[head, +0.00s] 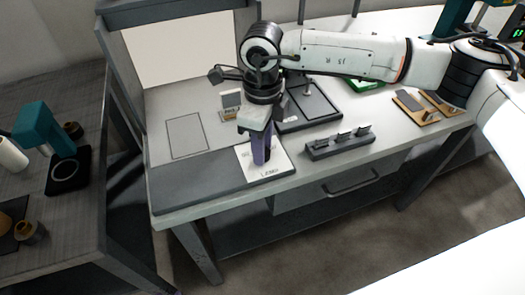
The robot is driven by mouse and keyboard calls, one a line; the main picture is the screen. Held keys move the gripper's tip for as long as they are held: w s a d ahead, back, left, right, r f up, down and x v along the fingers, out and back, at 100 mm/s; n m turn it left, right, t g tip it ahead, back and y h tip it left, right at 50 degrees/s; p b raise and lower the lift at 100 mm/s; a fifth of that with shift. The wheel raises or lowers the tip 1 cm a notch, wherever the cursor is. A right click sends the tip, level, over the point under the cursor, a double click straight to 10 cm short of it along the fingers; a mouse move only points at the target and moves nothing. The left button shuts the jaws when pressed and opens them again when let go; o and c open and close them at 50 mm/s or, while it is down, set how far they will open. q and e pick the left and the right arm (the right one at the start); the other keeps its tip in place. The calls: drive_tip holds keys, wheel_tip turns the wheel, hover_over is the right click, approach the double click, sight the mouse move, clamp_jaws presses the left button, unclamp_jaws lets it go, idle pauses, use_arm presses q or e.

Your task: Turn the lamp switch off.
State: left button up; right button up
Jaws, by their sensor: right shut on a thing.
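My right gripper (262,160) points down over a white plate (280,163) at the front edge of the bench. The plate carries small dark print that is too blurred to read. The dark purple fingers are shut, with their tips low at the middle of the plate. What they hold, seemingly the lamp switch, is hidden behind them, so its position cannot be told. No lit lamp can be made out. My left gripper is not in view.
A dark block with several upright pieces (340,142) stands right of the plate. A dark tray (322,112) lies behind it. A small stand (232,106) is behind the gripper. Wooden holders (418,108) lie right. A teal device (48,140) stands on the left table.

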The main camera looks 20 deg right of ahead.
drive_tip(key=shift+f+n+b, duration=0.2)
drive_tip(key=shift+n+b, duration=0.45)
drive_tip(key=shift+n, duration=0.35)
drive_tip(key=shift+n+b, duration=0.75)
drive_tip(key=shift+n, duration=0.35)
drive_tip(key=shift+r+n+b, duration=0.15)
drive_tip(key=shift+n+b, duration=0.3)
drive_tip(key=shift+n, duration=0.35)
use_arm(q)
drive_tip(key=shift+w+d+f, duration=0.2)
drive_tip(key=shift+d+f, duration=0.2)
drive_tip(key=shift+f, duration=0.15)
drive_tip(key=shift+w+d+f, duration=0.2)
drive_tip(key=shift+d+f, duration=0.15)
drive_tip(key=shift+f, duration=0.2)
use_arm(e)
drive_tip(key=shift+n, duration=0.3)
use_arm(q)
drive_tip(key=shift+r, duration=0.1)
use_arm(e)
drive_tip(key=shift+r, duration=0.1)
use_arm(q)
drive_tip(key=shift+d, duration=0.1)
use_arm(e)
drive_tip(key=o, duration=1.1)
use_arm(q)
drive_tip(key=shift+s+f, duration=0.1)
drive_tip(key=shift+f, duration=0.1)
